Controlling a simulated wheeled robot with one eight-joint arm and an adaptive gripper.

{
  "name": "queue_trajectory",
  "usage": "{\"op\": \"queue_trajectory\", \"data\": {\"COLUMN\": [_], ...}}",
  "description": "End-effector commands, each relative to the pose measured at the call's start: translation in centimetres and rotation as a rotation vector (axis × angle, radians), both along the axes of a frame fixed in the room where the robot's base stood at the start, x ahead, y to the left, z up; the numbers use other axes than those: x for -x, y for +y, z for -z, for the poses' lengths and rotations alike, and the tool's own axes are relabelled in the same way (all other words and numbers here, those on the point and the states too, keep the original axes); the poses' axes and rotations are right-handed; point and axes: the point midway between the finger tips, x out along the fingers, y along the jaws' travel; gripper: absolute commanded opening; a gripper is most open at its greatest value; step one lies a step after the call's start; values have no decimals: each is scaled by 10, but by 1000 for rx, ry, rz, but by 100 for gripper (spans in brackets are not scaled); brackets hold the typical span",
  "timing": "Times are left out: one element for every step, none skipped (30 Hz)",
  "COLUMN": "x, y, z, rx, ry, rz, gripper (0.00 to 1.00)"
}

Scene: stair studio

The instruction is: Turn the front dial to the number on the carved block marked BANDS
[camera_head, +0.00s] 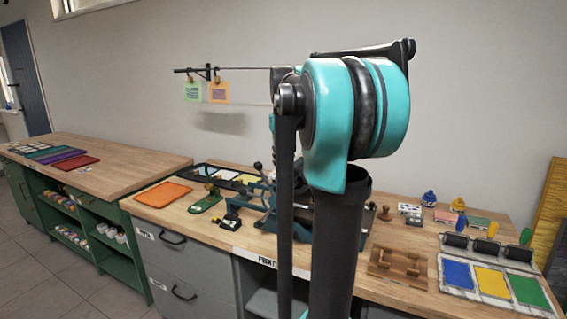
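I cannot make out a front dial or a carved block marked BANDS in the head view. No lettering on the small items is readable from here. A small black device with a pale top (232,219) stands near the bench's front edge, left of my arm. A dark and teal apparatus (262,192) stands behind it, partly hidden by my arm. Several small pale blocks (410,210) lie on the bench right of my arm, their faces too small to read. My own teal and black arm fills the middle of the view; my gripper does not show.
A wooden bench (385,290) holds an orange mat (162,194), a wooden rack (398,264) and rollers behind blue, yellow and green ink slabs (492,280). A second bench (120,165) stands left. Open floor (75,280) lies front left.

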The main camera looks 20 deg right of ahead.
Motion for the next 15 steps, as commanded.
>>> {"op": "queue_trajectory", "data": {"x": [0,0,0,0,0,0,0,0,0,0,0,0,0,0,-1], "y": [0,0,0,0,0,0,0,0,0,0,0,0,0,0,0], "z": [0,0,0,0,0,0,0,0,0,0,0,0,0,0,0], "rx": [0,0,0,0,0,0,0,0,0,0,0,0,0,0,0], "ry": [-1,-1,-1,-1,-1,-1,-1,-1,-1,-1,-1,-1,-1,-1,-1], "rz": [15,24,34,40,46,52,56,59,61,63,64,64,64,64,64], "gripper": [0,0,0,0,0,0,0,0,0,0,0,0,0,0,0]}}
